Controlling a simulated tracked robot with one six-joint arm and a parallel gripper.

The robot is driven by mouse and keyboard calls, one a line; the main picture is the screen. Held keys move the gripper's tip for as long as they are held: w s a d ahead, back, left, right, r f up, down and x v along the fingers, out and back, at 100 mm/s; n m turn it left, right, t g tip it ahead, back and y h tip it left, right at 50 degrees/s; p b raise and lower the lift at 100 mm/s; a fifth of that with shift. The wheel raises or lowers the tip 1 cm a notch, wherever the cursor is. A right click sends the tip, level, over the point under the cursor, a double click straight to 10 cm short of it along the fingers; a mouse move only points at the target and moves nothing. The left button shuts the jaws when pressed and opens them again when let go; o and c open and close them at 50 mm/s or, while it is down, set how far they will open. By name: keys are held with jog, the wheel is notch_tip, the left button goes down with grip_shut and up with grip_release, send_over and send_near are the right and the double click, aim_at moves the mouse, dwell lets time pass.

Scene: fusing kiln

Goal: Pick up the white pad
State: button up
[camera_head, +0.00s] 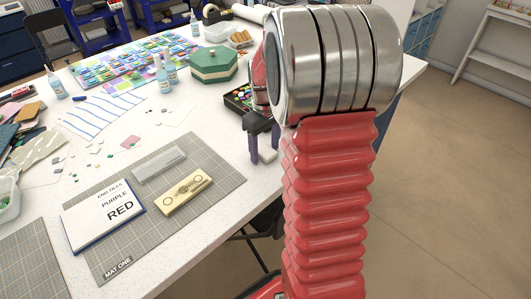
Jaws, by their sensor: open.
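A white pad (103,215) with a dark blue edge lies flat on the grey cutting mat (213,213), at its left side. Its top page carries the printed-looking words "END TILES", "PURPLE" and "RED". My gripper (264,147) is at the right edge of the table, well to the right of the pad and apart from it. Its dark fingers point down and are open. A small pale patch shows by the fingers; I cannot tell what it is. My arm hides part of the table behind the gripper.
A clear-grey strip (160,165) and a cream wooden piece (184,192) lie on the mat right of the pad. A green lidded box (212,65), small bottles (162,77) and colourful tiles (110,62) stand farther back. Loose chips lie behind the mat.

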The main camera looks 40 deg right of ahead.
aim_at(265, 151)
jog(key=c, duration=1.1)
jog(key=shift+r, duration=0.1)
notch_tip(265, 151, up, 10)
jog(key=shift+f, duration=0.1)
dwell(0.4)
jog(key=o, duration=0.5)
jog(key=shift+c, duration=0.2)
jog(key=c, duration=0.4)
jog(key=shift+s+a+f, duration=0.1)
